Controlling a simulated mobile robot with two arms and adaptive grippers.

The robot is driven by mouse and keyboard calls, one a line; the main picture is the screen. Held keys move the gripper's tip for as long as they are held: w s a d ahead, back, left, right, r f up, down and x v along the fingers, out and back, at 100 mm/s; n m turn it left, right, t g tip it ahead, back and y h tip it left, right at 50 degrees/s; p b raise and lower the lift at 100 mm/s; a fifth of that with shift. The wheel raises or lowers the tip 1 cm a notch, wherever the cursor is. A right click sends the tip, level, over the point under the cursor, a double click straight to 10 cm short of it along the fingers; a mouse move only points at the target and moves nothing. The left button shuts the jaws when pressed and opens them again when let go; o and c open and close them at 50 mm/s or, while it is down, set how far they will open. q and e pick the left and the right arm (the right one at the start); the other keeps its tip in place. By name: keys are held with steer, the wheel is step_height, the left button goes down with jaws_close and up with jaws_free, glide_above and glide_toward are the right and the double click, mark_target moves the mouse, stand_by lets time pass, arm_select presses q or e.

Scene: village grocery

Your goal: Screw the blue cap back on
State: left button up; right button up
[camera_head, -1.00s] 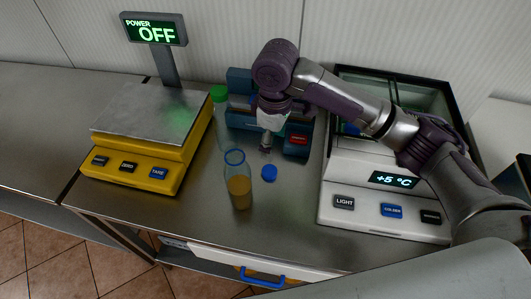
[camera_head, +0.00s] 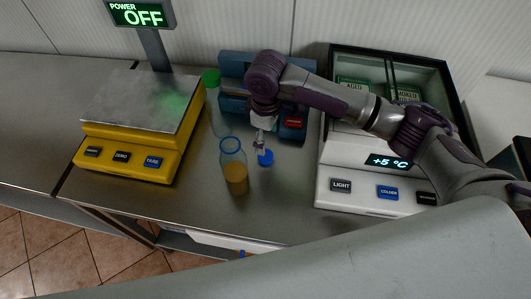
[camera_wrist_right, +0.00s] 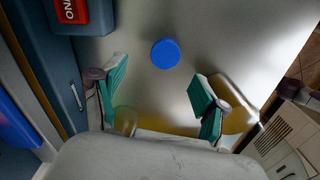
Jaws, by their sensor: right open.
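The blue cap (camera_head: 265,158) lies flat on the steel counter, just right of the bottle. It also shows in the right wrist view (camera_wrist_right: 166,53), ahead of the fingers. The clear bottle (camera_head: 234,172) stands upright and uncapped, with orange liquid in its lower part and a blue ring at its neck. In the right wrist view its orange part (camera_wrist_right: 240,105) is partly behind a finger. My right gripper (camera_wrist_right: 160,100) points down, open and empty, with green finger pads. In the head view the right gripper (camera_head: 260,143) is just behind the cap. My left gripper is not in view.
A yellow scale (camera_head: 125,150) stands at left. A green-capped bottle (camera_head: 212,78) stands behind the open bottle. A blue unit with a red button (camera_head: 293,123) is close behind the gripper. A white cooler case (camera_head: 340,200) stands at right. The counter front is clear.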

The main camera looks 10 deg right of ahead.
mark_target(265, 156)
steer(key=shift+f, duration=0.7)
steer(key=shift+f, duration=0.1)
steer(key=f, duration=0.1)
steer(key=f+p, duration=0.1)
steer(key=f, duration=0.2)
steer(key=shift+s+a+f+p, duration=0.15)
steer(key=shift+s+a+p, duration=0.15)
steer(key=shift+a, duration=0.05)
steer(key=shift+f, duration=0.3)
steer(key=c, duration=0.8)
